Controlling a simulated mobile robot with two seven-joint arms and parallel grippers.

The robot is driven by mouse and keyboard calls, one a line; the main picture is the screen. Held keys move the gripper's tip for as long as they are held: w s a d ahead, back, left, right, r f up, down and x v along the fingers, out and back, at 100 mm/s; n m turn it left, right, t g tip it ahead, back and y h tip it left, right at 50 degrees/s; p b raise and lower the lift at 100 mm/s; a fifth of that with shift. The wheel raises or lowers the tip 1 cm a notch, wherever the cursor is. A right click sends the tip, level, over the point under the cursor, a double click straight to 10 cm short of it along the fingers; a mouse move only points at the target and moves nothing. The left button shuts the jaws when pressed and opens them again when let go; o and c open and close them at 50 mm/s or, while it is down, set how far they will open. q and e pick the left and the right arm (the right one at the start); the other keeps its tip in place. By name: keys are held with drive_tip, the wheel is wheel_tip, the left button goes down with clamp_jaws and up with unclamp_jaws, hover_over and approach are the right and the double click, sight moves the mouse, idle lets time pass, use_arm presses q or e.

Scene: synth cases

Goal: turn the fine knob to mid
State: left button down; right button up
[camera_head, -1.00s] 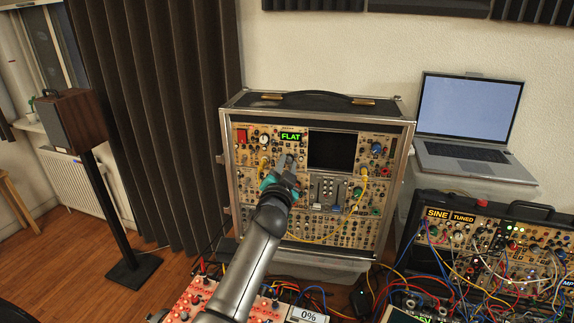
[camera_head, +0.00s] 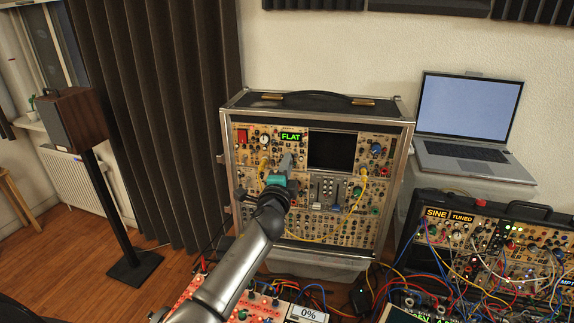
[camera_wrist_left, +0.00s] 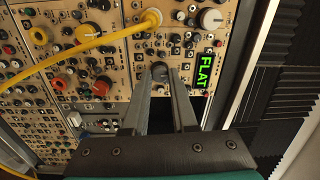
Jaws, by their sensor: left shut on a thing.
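A small dark grey knob (camera_wrist_left: 159,70) on the beige synth panel sits between the fingertips of my left gripper (camera_wrist_left: 160,76) in the left wrist view. The fingers are shut on it. I take it to be the fine knob; its label and pointer are too small to read. In the head view my left gripper (camera_head: 286,163) reaches the panel just below the green display (camera_head: 291,136) reading FLAT, and it hides the knob. The display also shows sideways in the left wrist view (camera_wrist_left: 205,72). My right gripper is not in view.
A yellow cable (camera_wrist_left: 85,48) crosses the panel near the fingers, plugged in close by. Other knobs, including a cream one (camera_wrist_left: 211,19), surround the grip. The silver-edged case (camera_head: 228,190) frames the panel. A laptop (camera_head: 467,120) and a second patched synth (camera_head: 495,245) stand right.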

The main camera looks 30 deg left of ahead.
use_arm(q)
drive_tip(key=shift+m, duration=0.6)
drive_tip(key=c, duration=0.7)
unclamp_jaws()
drive_tip(key=v, duration=1.5)
drive_tip(key=shift+b, duration=0.4)
drive_tip(key=shift+s+f, duration=0.1)
drive_tip(key=shift+s, duration=0.05)
